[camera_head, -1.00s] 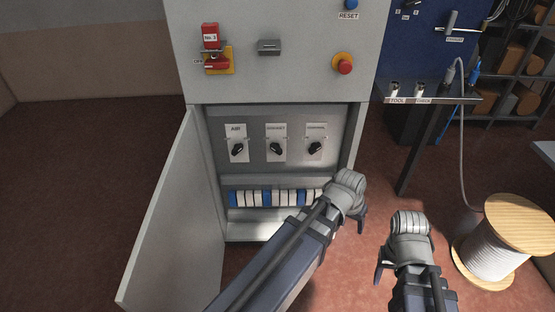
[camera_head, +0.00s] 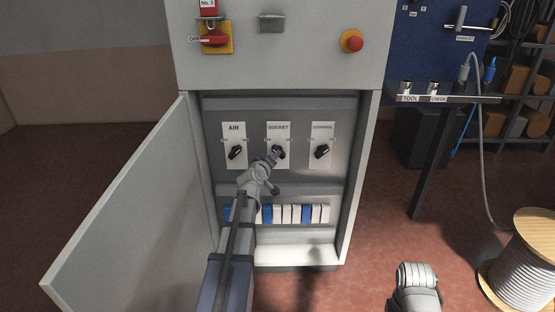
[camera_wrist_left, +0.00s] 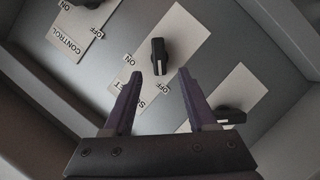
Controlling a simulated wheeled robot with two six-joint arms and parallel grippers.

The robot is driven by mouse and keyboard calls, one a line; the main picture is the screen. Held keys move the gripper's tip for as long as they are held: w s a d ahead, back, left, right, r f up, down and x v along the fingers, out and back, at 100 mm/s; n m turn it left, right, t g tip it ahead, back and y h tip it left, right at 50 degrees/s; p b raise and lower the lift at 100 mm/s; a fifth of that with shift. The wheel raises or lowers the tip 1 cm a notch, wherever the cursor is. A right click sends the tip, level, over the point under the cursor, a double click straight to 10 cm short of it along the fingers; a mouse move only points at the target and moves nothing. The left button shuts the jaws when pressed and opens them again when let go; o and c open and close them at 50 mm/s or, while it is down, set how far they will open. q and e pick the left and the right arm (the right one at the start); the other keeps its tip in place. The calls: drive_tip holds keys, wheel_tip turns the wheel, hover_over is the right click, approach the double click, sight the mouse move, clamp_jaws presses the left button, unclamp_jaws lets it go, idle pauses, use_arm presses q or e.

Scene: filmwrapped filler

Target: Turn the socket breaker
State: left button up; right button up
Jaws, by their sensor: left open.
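The socket breaker is a black rotary knob (camera_head: 278,152) on a white plate marked SOCKET, in the middle of the open cabinet's row. In the left wrist view the knob (camera_wrist_left: 159,57) stands just beyond and between the fingertips, with ON and OFF labels on its plate. My left gripper (camera_wrist_left: 160,74) is open, one finger to each side of the knob, with no visible contact. In the head view this gripper (camera_head: 275,160) partly covers the lower plate. The right arm's wrist shows at the bottom right, but its fingers are out of view.
The AIR knob (camera_head: 236,152) and CONTROL knob (camera_head: 321,151) flank the socket knob. Blue and white modules (camera_head: 296,213) sit below. The cabinet door (camera_head: 125,200) stands open at left. A cable spool (camera_head: 522,275) stands on the floor at right.

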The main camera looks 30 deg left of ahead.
use_arm(q)
drive_tip(key=b+x, duration=0.2)
drive_tip(key=x, duration=0.6)
drive_tip(key=shift+r, duration=0.1)
drive_tip(key=shift+d, duration=0.1)
drive_tip(key=shift+c, duration=0.2)
clamp_jaws()
